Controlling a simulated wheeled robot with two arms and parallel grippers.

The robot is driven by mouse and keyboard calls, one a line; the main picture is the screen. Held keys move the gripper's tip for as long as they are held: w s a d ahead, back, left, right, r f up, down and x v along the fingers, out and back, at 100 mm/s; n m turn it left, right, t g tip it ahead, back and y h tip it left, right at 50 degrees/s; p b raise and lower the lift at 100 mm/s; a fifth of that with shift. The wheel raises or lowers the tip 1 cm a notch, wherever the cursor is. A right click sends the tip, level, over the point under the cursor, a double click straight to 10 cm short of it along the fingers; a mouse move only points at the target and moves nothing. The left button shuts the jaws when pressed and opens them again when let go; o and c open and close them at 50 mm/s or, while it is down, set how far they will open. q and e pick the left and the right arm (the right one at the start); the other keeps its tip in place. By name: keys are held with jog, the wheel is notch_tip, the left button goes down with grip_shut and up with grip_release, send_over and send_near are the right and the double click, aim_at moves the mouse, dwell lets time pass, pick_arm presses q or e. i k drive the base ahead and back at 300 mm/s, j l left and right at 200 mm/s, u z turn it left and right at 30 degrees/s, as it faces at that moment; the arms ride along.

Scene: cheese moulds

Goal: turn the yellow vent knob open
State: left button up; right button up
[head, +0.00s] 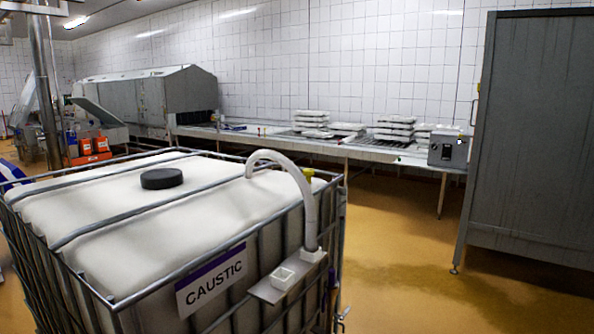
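A small yellow knob (309,173) sits at the back right top corner of a white caged tank (130,218), beside the curved white hose; I take it to be the vent knob. It is small and partly behind the hose, so I cannot tell whether it is open or shut. The tank has a black round cap (162,178) on top and a sign (211,280) reading CAUSTIC. Neither of my grippers is in view.
A white hose (306,195) arches over the tank's right edge to a small bracket (288,284). Metal cage bars surround the tank. A long table (300,145) with stacked white moulds (395,128) stands behind. A grey cabinet (530,130) stands right. Yellow floor (410,255) between is clear.

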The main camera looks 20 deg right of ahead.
aim_at(308, 173)
jog(key=i+l+u, duration=0.1)
jog(key=l+u, duration=0.7)
